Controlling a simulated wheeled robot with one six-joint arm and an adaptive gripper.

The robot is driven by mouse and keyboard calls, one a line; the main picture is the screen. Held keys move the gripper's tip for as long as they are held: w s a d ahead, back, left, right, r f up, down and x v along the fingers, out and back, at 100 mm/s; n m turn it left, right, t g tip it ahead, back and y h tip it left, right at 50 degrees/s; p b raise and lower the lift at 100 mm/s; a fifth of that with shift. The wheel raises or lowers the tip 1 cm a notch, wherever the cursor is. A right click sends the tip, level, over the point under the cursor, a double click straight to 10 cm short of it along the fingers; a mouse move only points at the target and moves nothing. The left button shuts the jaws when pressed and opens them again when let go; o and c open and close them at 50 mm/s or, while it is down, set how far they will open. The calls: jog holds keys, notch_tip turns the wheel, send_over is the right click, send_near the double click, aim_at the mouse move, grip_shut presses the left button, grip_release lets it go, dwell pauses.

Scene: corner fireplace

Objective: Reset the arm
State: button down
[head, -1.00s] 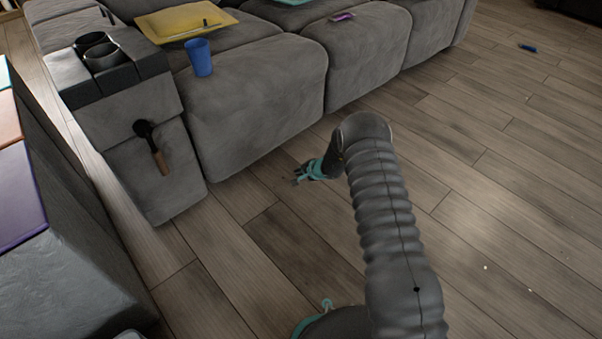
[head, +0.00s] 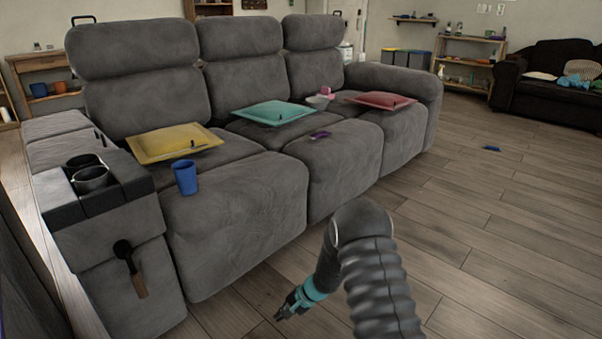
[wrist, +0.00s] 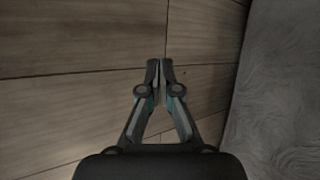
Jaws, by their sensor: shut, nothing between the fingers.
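My gripper (head: 284,312) is in the lower middle of the head view, at the end of my bent grey arm. It points down and to the left, low over the wood floor in front of the sofa. In the wrist view my gripper (wrist: 160,66) has its two fingertips together, with nothing between them. The plank floor (wrist: 70,50) lies beneath it, and grey upholstery (wrist: 285,90) is at the right, apart from the fingers.
The grey sofa (head: 232,215) stands close to the arm, holding a blue cup (head: 185,178) and yellow (head: 172,144), teal (head: 276,113) and red (head: 381,100) cushions. Open floor (head: 500,220) lies to the right.

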jog(key=s+d+r+n+t+h+p, duration=0.1)
jog(key=s+d+r+n+h+p, duration=0.1)
jog(key=s+d+r, duration=0.5)
jog(key=s+d+r+n+t+h+p, duration=0.2)
jog(key=s+d+r, duration=0.5)
jog(key=s+r, duration=0.8)
jog(key=s+d+r+n+t+h+p, duration=0.2)
jog(key=s+d+r, duration=0.6)
jog(key=r, duration=2.1)
jog(key=s+h+p, duration=0.1)
jog(key=s+p, duration=0.1)
jog(key=s, duration=0.1)
jog(key=shift+r+h, duration=0.3)
